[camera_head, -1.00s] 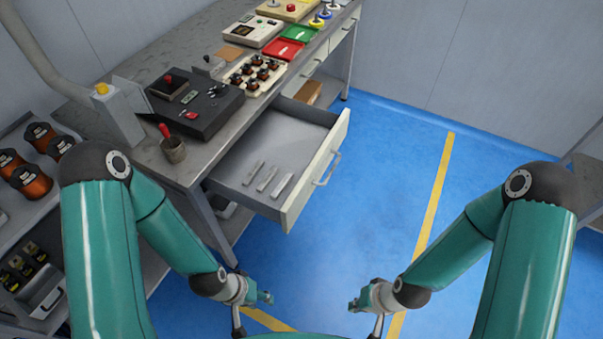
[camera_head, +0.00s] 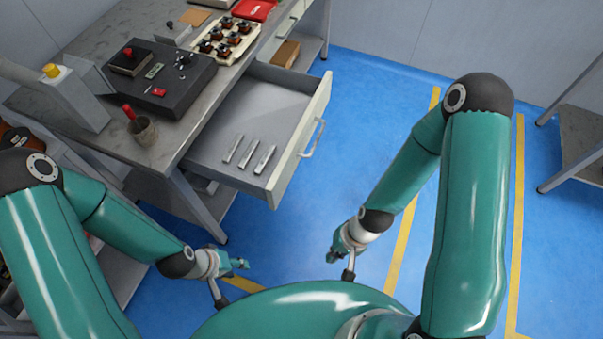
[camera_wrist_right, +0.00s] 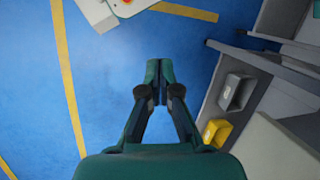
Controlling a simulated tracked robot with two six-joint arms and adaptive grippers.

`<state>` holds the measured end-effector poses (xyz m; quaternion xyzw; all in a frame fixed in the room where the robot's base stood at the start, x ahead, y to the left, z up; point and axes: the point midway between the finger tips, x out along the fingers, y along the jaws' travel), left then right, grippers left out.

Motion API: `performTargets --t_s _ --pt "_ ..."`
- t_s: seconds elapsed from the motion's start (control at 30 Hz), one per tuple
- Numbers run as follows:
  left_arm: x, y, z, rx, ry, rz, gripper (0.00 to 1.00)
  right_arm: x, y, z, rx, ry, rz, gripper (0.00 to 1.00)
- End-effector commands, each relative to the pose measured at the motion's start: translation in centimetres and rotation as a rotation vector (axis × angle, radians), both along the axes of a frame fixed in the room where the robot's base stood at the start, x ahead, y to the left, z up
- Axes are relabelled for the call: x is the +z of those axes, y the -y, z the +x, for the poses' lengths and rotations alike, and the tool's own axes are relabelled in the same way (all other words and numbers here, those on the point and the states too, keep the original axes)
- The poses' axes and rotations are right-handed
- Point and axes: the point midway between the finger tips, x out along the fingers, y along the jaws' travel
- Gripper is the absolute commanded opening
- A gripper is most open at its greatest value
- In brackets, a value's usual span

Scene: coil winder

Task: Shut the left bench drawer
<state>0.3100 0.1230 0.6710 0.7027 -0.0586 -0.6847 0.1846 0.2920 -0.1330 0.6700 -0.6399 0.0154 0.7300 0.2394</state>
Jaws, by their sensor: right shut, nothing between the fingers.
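The left bench drawer (camera_head: 270,102) stands pulled far out from under the grey workbench (camera_head: 190,134). Its pale front panel (camera_head: 291,160) and bar handle (camera_head: 314,139) face right toward open floor. Several small metal bars (camera_head: 249,153) lie inside near the front. My left gripper (camera_head: 244,264) is below and left of the drawer, apart from it; its fingers are too small to judge. My right gripper (camera_head: 332,258) is below and right of the drawer front, clear of the handle. In the right wrist view its fingers (camera_wrist_right: 159,66) are together and empty.
A black control box (camera_head: 160,84), a cup with a red-handled tool (camera_head: 143,130) and a tray of coils (camera_head: 226,40) sit on the bench. Blue floor (camera_head: 375,130) is free right of the drawer. A grey table (camera_head: 580,130) stands far right.

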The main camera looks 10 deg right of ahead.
Motion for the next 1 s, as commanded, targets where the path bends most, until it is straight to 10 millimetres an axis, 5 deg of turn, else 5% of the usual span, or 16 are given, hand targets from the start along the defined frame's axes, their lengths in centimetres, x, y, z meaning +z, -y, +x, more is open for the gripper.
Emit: performTargets --t_s 0.1,0.27,0.37,0.5,0.6,0.77,1.0 --pt "-4.4 0.0 0.0 0.001 -0.001 0.0 0.4 -3.5 1.3 -1.7 -0.205 -0.213 0.035 0.0" --pt "-9.7 0.0 0.0 0.001 -0.001 0.0 0.4 -4.3 -0.2 -0.8 -0.617 -0.531 0.285 0.0" --pt "-12.7 0.0 0.0 0.001 -0.001 0.0 0.4 -3.2 -0.6 2.7 -0.858 -0.669 0.529 0.0" --pt "-15.9 0.0 0.0 0.001 -0.001 0.0 0.4 -0.4 1.4 9.2 -1.1 -0.736 0.901 0.0" --pt "-17.4 0.0 0.0 0.001 0.0 0.0 0.4 1.6 4.0 12.7 -1.195 -0.722 1.121 0.0" --pt "-18.3 0.0 0.0 0.0 0.0 0.0 0.4 3.8 6.9 15.4 -1.253 -0.684 1.319 0.0" --pt "-18.2 0.0 0.0 0.0 0.0 0.0 0.4 4.6 5.7 17.0 -1.258 -0.678 1.356 0.0"
